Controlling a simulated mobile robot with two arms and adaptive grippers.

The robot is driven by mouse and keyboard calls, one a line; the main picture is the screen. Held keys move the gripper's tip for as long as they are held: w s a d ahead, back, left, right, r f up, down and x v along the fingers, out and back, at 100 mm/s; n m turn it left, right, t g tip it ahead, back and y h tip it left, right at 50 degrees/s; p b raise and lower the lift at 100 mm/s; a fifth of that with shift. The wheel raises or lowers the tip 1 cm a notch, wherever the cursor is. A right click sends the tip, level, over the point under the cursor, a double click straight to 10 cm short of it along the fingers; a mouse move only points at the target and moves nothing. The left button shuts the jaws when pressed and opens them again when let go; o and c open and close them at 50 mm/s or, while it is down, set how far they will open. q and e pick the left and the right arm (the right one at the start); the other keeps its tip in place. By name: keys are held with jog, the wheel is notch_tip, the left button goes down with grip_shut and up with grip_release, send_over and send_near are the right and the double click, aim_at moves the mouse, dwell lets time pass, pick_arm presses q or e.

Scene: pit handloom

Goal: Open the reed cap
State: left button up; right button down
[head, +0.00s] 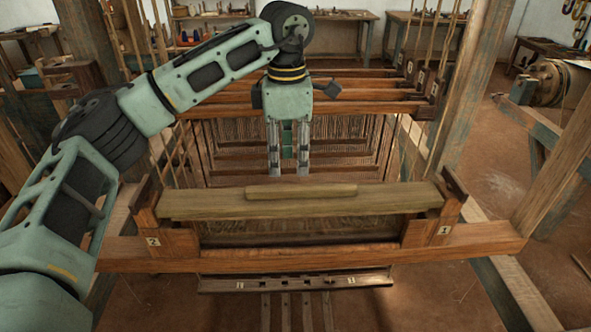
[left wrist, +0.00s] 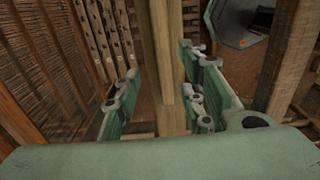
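The reed cap (head: 215,207) is a long pale wooden bar lying across the front of the loom between two end blocks, with a raised grip strip (head: 302,191) along its top. It looks seated, with no gap that I can make out. My left gripper (head: 289,174) points down over the middle of the cap, fingers spread and empty. In the left wrist view the cap (left wrist: 162,45) runs lengthwise between the open fingers (left wrist: 160,80). I cannot tell the exact height of the fingertips above the strip. My right gripper is out of view.
Wooden end blocks numbered 2 (head: 153,241) and 1 (head: 444,230) flank the cap. Harness frames (head: 350,95) stand behind it, with upright posts and cords at the sides. A front bar (head: 296,282) lies below. Benches with tools stand at the back.

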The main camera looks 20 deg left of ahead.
aim_at(287, 187)
pick_arm(q)
jog(key=f, duration=0.1)
jog(key=s+f+p, duration=0.1)
jog(key=f, duration=0.1)
jog(key=shift+s+f, duration=0.1)
jog(key=shift+f, duration=0.1)
jog(key=shift+w+f+p, duration=0.15)
jog(key=shift+f+p, duration=0.1)
jog(key=shift+f, duration=0.7)
jog(key=shift+w+f+p, duration=0.15)
jog(key=shift+f+p, duration=0.05)
jog(key=shift+f, duration=0.7)
jog(key=shift+s+r, duration=0.1)
grip_shut()
